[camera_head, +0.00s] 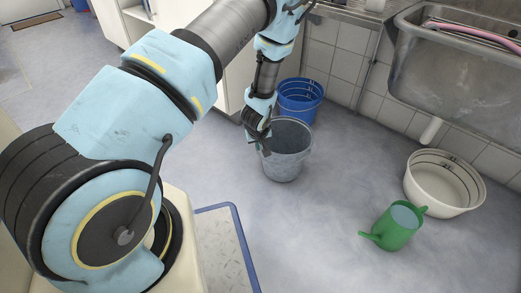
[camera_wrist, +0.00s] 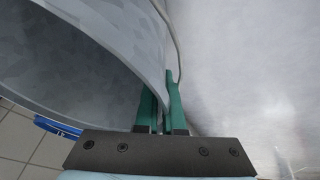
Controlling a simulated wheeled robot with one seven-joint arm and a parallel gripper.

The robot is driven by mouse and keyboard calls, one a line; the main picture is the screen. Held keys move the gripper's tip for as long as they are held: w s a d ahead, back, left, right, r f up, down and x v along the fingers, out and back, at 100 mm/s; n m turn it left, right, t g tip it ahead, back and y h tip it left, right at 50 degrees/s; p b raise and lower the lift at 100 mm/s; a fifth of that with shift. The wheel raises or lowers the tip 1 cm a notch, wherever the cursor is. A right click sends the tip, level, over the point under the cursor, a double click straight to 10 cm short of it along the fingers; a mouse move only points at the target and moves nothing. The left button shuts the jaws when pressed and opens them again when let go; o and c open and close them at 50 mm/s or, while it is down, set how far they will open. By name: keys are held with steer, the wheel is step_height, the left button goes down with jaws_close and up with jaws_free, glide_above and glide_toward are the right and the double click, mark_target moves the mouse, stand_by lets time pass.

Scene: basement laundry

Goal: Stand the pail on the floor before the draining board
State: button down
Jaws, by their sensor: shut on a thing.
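The grey metal pail (camera_head: 287,158) is upright in front of the blue bucket, below the draining board (camera_head: 345,12) at the top of the head view. My gripper (camera_head: 262,146) is at the pail's left rim and is shut on it. In the wrist view, the green fingers (camera_wrist: 161,98) pinch the wall of the pail (camera_wrist: 85,50), with a thin wire, probably its handle, close by. I cannot tell whether the pail's base touches the floor. The pail looks empty where I see inside.
A blue bucket (camera_head: 300,98) stands behind the pail by the tiled wall. A metal sink (camera_head: 460,75) is at right, with a white basin (camera_head: 443,190) and a green watering can (camera_head: 397,228) on the floor. A blue-edged mat (camera_head: 237,233) lies at front. Floor between is clear.

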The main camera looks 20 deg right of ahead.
steer(key=shift+f, duration=0.3)
steer(key=shift+f, duration=0.1)
steer(key=c, duration=1)
jaws_free()
